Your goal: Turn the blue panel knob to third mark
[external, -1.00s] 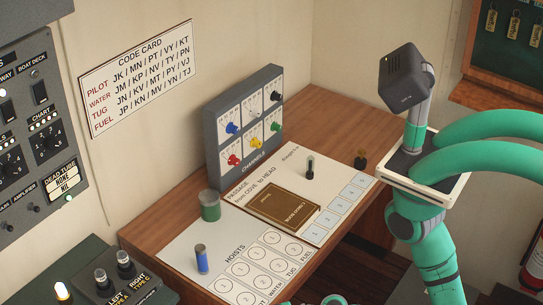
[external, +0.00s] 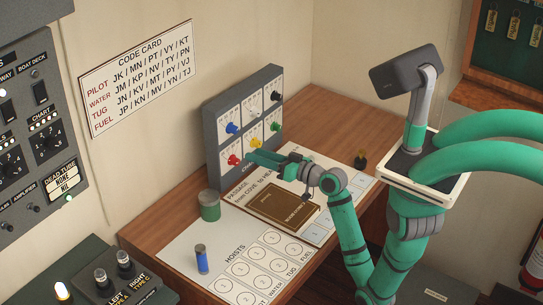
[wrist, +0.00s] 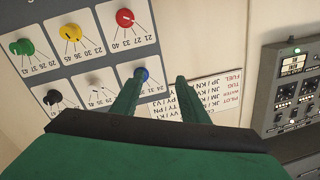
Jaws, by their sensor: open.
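The blue knob (external: 232,128) is at the upper left of the grey channel panel (external: 212,150), which stands on the desk. In the wrist view the panel is upside down. There the blue knob (wrist: 141,73) shows just beyond the tip of the left finger, which partly covers its number scale. Its pointer setting is too small to tell. My gripper (wrist: 161,79) is open and empty, its two fingers spread. In the external view my gripper (external: 252,156) is in front of the panel, by the lower row of knobs. I cannot tell whether it touches anything.
Red (external: 234,160), yellow, green, white and black knobs share the panel with the blue one. A chart sheet with a brown book (external: 275,208) lies below my arm. A green cylinder (external: 209,206) and a blue cylinder (external: 201,259) stand to the left.

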